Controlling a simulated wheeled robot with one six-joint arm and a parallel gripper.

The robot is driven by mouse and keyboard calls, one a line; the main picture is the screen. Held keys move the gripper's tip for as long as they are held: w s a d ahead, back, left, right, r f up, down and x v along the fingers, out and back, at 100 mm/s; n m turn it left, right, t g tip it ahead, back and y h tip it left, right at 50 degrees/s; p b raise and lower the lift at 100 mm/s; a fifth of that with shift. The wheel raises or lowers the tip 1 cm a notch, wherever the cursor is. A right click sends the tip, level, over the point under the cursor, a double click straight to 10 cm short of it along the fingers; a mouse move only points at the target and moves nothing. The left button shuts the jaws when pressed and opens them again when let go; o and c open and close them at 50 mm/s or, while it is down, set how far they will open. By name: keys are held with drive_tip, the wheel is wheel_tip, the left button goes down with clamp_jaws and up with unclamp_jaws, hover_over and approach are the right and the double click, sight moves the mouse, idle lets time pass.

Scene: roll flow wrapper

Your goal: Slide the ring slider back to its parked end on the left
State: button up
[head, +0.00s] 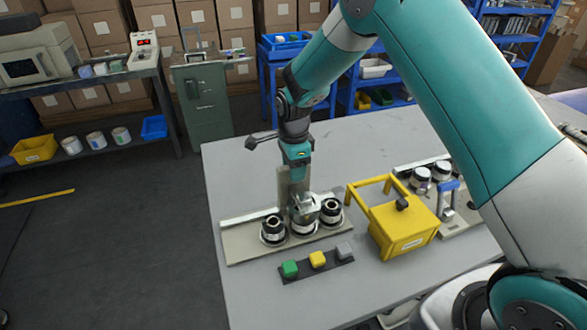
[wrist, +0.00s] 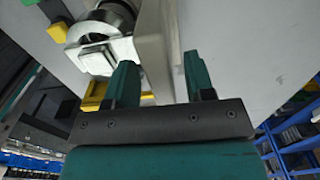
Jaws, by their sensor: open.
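A pale base plate (head: 245,245) lies on the left part of the table, with a light rail strip along its back. A whitish metal carriage (head: 303,213), which looks like the ring slider, sits between two dark-topped rollers on it. An upright beige plate (head: 284,190) rises behind the carriage. My gripper (head: 297,172) points down just above this group. In the wrist view my gripper (wrist: 162,85) is open, its teal fingers apart around the edge of a grey upright plate (wrist: 155,45). The white carriage (wrist: 100,52) is left of the fingers there. I cannot tell whether they touch.
A button strip with green (head: 289,268), yellow and grey buttons lies in front of the base plate. A yellow box (head: 403,235) with a raised frame stands close on the right. Another plate with pale rollers and a blue-topped handle (head: 447,197) is beyond it. The table's back middle is clear.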

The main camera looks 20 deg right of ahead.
drive_tip(key=shift+f, duration=0.95)
drive_tip(key=shift+c, duration=0.2)
